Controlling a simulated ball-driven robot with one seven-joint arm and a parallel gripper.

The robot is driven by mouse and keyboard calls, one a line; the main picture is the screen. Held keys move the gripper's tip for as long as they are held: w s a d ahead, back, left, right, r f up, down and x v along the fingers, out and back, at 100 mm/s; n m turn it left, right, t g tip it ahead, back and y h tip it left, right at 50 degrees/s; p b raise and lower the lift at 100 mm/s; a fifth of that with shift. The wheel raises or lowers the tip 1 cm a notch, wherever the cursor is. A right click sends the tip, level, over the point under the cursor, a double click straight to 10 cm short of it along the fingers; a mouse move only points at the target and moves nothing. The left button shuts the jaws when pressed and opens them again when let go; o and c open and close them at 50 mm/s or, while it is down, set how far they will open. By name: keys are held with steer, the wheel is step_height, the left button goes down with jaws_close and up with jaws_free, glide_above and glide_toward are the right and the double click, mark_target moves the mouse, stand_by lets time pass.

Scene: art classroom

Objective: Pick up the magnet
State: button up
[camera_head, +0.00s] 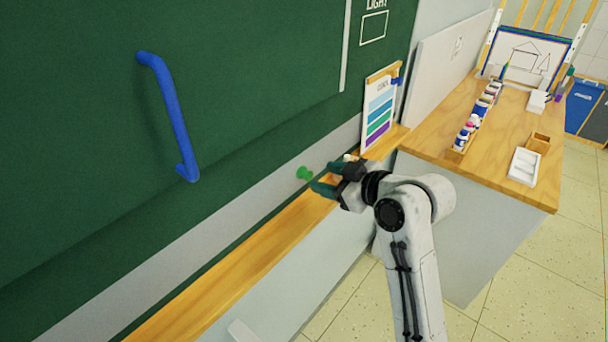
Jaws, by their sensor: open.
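A small green magnet (304,173) sticks out from the light grey strip below the green chalkboard, just above the wooden ledge. My gripper (318,181) is right next to it on its right side, with its dark green fingers pointing left towards it. The fingers are open, and the magnet appears to be at or just beyond their tips. I cannot tell whether they touch it. The arm reaches in from the lower right.
The wooden ledge (225,273) runs under the board. A blue handle (172,115) is on the board at left. A colour chart (378,112) stands on the ledge behind my gripper. A wooden table (430,128) with paint bottles and a white tray (524,166) is at right.

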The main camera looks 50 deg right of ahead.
mark_target(310, 176)
steer(key=shift+p+x, duration=0.4)
steer(key=shift+x, duration=1.95)
steer(key=shift+a+f, duration=0.15)
steer(key=shift+a, duration=0.05)
steer(key=shift+c, duration=0.3)
steer(key=c, duration=0.8)
